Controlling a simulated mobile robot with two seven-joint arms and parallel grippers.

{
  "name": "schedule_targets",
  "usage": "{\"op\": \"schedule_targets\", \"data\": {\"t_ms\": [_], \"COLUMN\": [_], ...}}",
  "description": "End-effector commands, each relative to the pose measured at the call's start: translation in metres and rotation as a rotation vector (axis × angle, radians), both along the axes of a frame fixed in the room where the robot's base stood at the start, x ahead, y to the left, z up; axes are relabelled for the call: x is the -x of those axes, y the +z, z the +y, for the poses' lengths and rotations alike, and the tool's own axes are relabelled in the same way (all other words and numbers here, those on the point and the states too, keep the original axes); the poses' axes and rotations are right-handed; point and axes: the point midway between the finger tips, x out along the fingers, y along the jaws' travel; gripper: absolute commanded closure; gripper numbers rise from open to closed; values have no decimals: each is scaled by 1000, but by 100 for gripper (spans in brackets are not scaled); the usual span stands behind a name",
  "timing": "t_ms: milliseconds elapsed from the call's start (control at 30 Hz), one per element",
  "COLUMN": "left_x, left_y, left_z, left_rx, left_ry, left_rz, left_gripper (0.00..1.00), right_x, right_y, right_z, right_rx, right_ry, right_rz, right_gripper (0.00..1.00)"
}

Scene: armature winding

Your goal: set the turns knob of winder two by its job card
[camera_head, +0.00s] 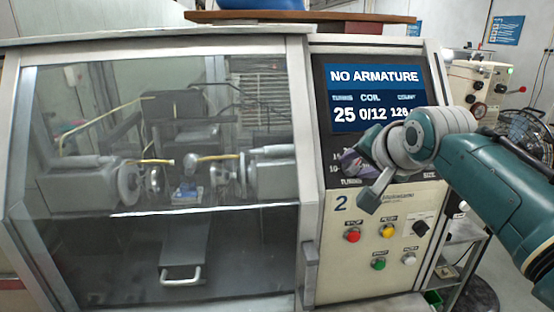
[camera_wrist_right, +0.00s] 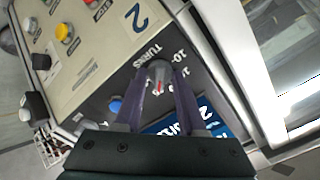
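Winder two's panel (camera_head: 330,260) bears a "2". Its screen (camera_head: 372,78) reads "NO ARMATURE", turns 25, coil 0/12 and a count I read as about 126. The turns knob (camera_wrist_right: 158,77) is grey with a red mark, beside the "TURNS" label. My right gripper (camera_wrist_right: 159,72) has its purple fingers on both sides of the knob; whether they touch it is unclear. In the head view my right gripper (camera_head: 362,165) covers the knob. I cannot make out a job card. My left gripper is not in view.
Below are red (camera_head: 353,235), yellow (camera_head: 388,230), green (camera_head: 379,263) and white (camera_head: 409,259) buttons and a black switch (camera_head: 421,228). A blue knob (camera_wrist_right: 115,105) is near my fingers. The winder's clear hood (camera_head: 90,240) is at left; another machine (camera_head: 475,85) stands behind at right.

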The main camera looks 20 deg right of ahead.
Motion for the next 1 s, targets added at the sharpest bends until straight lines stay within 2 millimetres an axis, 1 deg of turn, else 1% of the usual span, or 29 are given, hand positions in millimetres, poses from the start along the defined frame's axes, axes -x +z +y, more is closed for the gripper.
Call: {"op": "schedule_targets", "data": {"t_ms": [33, 300, 333, 733, 1000], "left_x": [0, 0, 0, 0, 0], "left_y": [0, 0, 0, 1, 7], "left_z": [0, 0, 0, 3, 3], "left_rx": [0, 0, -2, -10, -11], "left_ry": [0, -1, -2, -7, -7], "left_rz": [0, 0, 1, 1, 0], "left_gripper": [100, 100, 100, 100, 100], "right_x": [0, 0, 0, 0, 0], "right_y": [0, 0, 0, 0, 1], "right_z": [0, 0, 0, 0, 0], "right_rx": [0, 0, 0, 21, 135], "right_ry": [0, -1, -1, 16, 97], "right_rz": [0, 1, 1, 6, 33], "right_gripper": [67, 98, 100, 100, 100]}}
